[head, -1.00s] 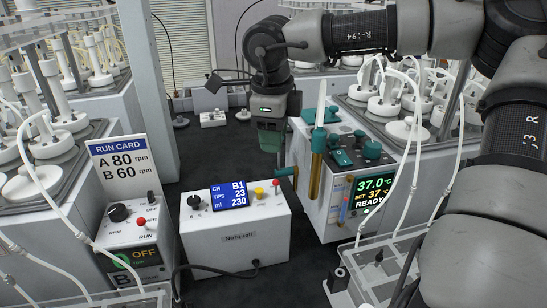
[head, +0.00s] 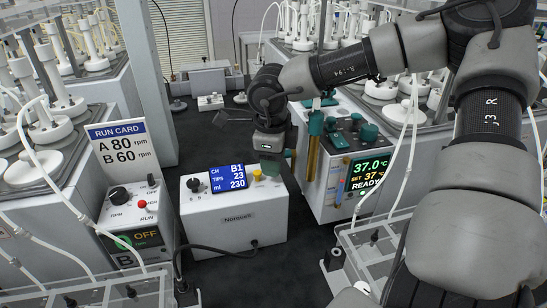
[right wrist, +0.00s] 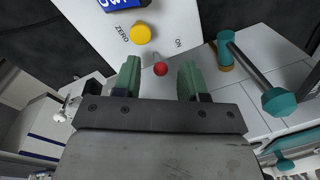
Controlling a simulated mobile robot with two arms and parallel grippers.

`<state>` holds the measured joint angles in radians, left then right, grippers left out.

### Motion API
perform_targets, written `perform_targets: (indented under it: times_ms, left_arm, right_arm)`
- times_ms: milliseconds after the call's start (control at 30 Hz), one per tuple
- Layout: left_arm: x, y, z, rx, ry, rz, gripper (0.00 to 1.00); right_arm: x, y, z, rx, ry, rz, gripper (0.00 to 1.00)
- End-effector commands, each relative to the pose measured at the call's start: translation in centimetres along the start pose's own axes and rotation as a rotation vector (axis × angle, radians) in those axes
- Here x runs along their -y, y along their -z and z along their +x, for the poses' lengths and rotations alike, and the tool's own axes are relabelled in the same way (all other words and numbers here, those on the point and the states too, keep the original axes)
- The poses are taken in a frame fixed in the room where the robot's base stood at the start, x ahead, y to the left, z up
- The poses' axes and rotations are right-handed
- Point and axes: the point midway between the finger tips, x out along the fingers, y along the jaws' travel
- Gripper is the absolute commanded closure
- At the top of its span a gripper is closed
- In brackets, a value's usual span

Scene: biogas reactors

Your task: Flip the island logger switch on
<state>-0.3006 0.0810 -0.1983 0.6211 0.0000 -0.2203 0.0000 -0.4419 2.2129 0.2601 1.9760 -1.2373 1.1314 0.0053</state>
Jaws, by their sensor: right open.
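The island logger (head: 238,222) is a white box with a blue display (head: 228,178) reading CH B1, TIPS 23, ml 230. It also shows in the right wrist view (right wrist: 95,28). Its switch (right wrist: 161,69) is a short lever with a red ball tip, near the printed word ON and the yellow ZERO button (right wrist: 140,34). My right gripper (right wrist: 160,80) is open, with one green finger on each side of the red tip and gaps between. In the head view my right gripper (head: 270,165) is over the box's right end and hides the switch. My left gripper is not in view.
A heater unit with a 37.0 °C READY screen (head: 367,172) and teal fittings stands close to the right of the gripper. A run-card stand (head: 119,150) and a controller reading OFF (head: 143,238) stand at left. A dark cable (head: 215,250) runs in front.

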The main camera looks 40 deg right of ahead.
Motion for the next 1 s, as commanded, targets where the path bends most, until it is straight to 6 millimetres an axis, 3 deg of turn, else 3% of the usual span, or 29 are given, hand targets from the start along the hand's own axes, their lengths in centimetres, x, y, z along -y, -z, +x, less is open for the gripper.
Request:
perform_targets:
  times_ms: [100, 400, 567, 1000]
  left_arm:
    - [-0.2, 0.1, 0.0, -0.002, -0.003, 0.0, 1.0]
    - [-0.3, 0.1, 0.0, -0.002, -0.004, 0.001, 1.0]
    - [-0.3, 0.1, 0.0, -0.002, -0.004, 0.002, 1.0]
    - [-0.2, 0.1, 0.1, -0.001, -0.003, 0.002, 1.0]
  right_arm:
    - [0.0, 0.0, 0.0, 0.0, 0.0, 0.0, 0.58]
    - [0.0, 0.0, 0.0, 0.0, 0.0, -0.001, 1.0]
    - [0.2, 0.0, 0.0, -0.013, -0.017, -0.001, 1.0]
    - [1.5, -0.8, 0.5, -0.162, -0.302, -0.019, 1.0]
